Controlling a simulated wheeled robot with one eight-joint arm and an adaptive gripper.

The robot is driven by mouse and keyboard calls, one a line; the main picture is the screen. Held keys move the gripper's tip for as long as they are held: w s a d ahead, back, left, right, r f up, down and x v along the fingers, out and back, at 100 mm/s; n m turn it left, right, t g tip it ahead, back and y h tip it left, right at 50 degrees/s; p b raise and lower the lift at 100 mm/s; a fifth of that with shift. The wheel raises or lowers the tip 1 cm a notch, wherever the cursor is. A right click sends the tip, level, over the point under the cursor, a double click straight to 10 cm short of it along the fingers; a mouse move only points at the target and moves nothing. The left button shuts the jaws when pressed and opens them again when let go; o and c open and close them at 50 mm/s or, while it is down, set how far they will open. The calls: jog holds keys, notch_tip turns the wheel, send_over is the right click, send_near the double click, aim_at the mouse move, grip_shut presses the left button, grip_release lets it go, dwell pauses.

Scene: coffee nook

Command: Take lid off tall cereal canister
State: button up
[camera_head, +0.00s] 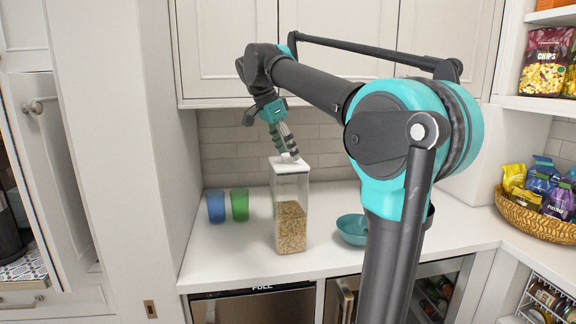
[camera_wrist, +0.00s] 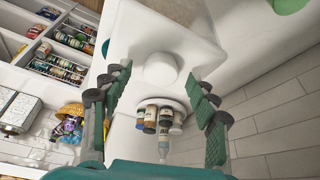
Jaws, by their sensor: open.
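The tall clear canister (camera_head: 291,222), partly filled with cereal, stands upright on the white counter. Its white lid (camera_head: 289,164) is on top; the lid also shows in the wrist view (camera_wrist: 205,52) with a round raised knob (camera_wrist: 161,69). My gripper (camera_head: 290,155) is right above the lid, pointing down. In the wrist view the fingers of my gripper (camera_wrist: 158,77) are spread to either side of the knob, with nothing held between them. I cannot tell whether a fingertip touches the lid.
A blue cup (camera_head: 216,206) and a green cup (camera_head: 239,205) stand left of the canister. A teal bowl (camera_head: 353,229) is to its right, partly behind my arm. The wrist view shows several small bottles (camera_wrist: 160,118). A wicker basket (camera_head: 538,215) of packets is far right.

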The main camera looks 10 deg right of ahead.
jog(key=shift+d+f, duration=0.15)
jog(key=shift+f, duration=0.15)
jog(key=shift+c, duration=0.4)
jog(key=c, duration=1)
jog(key=shift+c, duration=0.2)
